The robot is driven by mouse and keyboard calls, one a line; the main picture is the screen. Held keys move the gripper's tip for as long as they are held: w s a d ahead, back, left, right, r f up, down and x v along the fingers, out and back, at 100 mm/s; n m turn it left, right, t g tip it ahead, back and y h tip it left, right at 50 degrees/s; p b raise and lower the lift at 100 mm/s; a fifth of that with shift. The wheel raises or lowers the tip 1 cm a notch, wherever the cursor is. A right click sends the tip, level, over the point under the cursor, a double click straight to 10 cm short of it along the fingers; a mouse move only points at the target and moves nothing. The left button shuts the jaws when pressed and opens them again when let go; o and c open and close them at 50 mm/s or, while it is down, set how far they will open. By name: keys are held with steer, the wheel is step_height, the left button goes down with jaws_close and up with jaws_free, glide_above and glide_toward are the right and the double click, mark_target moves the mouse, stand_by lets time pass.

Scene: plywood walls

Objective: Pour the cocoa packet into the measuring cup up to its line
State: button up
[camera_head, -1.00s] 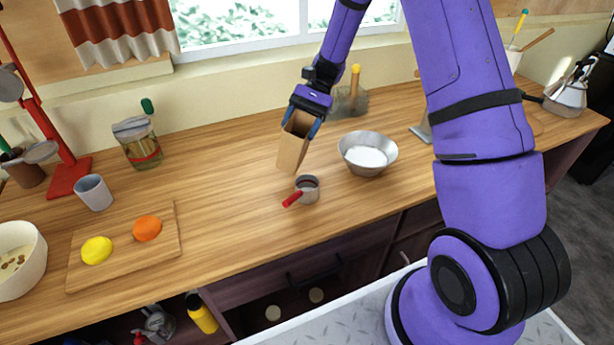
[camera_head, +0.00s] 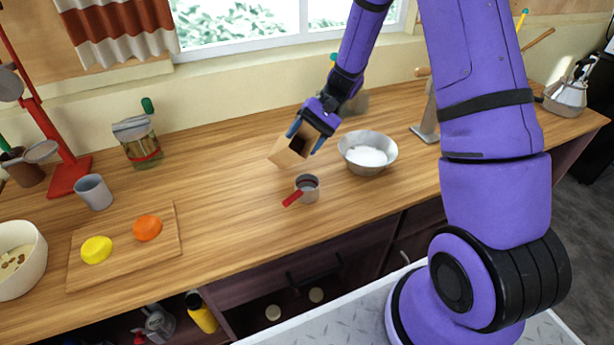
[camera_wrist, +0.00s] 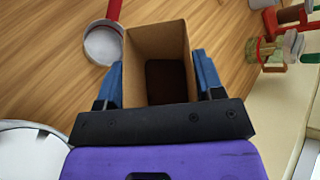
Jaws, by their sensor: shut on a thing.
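The cocoa packet (camera_head: 283,153) is a tan, open-topped box above the counter. My gripper (camera_head: 306,139) is shut on it, with one blue finger on each side. The packet is tilted, its closed end toward the left and its dark opening toward the gripper. In the wrist view I look into the packet (camera_wrist: 157,42) and see dark brown cocoa deep inside. The measuring cup (camera_head: 309,190) is small and grey with a red handle, standing on the counter in front of the packet. In the wrist view the cup (camera_wrist: 103,46) is beside the packet, and its inside looks pale, with no cocoa visible.
A metal bowl (camera_head: 368,168) of white powder stands right of the cup. A cutting board (camera_head: 125,262) with a lemon and an orange lies at left, near a grey cup (camera_head: 94,192). A lidded jar (camera_head: 138,143) stands at the back. The counter between board and measuring cup is clear.

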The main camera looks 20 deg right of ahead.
steer(key=shift+s+d+f+n+t, duration=0.1)
steer(key=shift+s+f+n+t, duration=0.15)
steer(key=shift+f+n+t, duration=0.4)
steer(key=shift+r, duration=0.1)
steer(key=shift+s+n+t+y, duration=0.2)
steer(key=shift+n+t+y, duration=0.05)
steer(key=shift+t+y, duration=0.2)
stand_by(1.1)
steer(key=shift+s+d+r+n+t+y+p, duration=0.15)
steer(key=shift+s+r+n+t+y+p, duration=0.25)
steer(key=shift+n+t+p, duration=0.25)
steer(key=shift+s+d+r+n+t+y+p, duration=0.15)
steer(key=shift+s+n+t+y+p, duration=0.1)
steer(key=shift+s+n+t+p, duration=0.4)
stand_by(4.5)
